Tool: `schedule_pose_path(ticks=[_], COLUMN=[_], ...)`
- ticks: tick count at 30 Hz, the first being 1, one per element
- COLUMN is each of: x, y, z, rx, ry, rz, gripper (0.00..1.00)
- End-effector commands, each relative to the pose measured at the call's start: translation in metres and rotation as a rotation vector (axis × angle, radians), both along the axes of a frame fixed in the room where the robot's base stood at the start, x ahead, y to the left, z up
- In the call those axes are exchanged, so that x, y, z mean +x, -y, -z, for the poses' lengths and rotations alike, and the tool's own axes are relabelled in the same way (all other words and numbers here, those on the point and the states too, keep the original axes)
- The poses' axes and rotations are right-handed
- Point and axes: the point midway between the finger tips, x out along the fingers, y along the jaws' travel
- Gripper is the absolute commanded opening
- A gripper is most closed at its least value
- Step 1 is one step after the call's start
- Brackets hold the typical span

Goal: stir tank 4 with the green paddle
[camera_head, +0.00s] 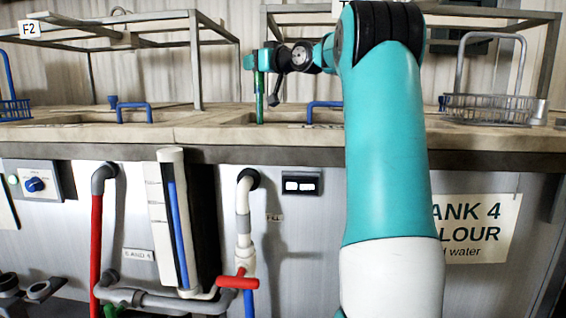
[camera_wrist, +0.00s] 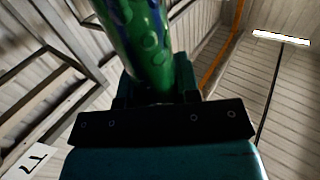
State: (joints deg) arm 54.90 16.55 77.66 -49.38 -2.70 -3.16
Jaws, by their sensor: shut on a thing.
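The green paddle (camera_head: 259,97) hangs upright below my gripper (camera_head: 258,62) in the head view. Its lower end meets the near left part of a tank opening (camera_head: 240,120) in the counter; how deep it reaches is hidden. In the wrist view the thick green shaft (camera_wrist: 143,40) stands between the dark jaws of my gripper (camera_wrist: 158,88), which is shut on it. A sign reading "TANK 4 COLOUR" (camera_head: 482,228), partly covered by my arm, is on the front panel below the counter. My arm also hides the right part of the opening.
Metal frames (camera_head: 196,60) rise above the counter. A blue handle (camera_head: 325,104) stands at the opening, another (camera_head: 135,106) at the left opening. A wire basket (camera_head: 488,107) stands right on the counter. Pipes with a red valve (camera_head: 238,282) run along the front.

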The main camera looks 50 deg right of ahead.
Motion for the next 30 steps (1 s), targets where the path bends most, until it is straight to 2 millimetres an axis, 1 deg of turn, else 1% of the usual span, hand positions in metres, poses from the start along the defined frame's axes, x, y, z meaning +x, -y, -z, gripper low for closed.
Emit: schedule_pose_path(ticks=[1, 8, 18, 21, 25, 28, 30], x=[-0.007, -0.037, -0.085, -0.097, -0.104, -0.104, -0.1], y=[0.004, 0.021, 0.049, 0.055, 0.059, 0.062, 0.067], z=[-0.001, -0.001, -0.002, -0.002, -0.002, -0.003, -0.005], rx=[-0.002, -0.003, -0.002, -0.002, -0.003, -0.002, -0.001], ry=[0.003, 0.003, 0.002, 0.002, 0.002, 0.002, 0.002], rz=[0.004, 0.005, 0.005, 0.003, 0.001, -0.001, -0.001], gripper=[0.0, 0.0, 0.0, 0.0, 0.0, 0.0, 0.0])
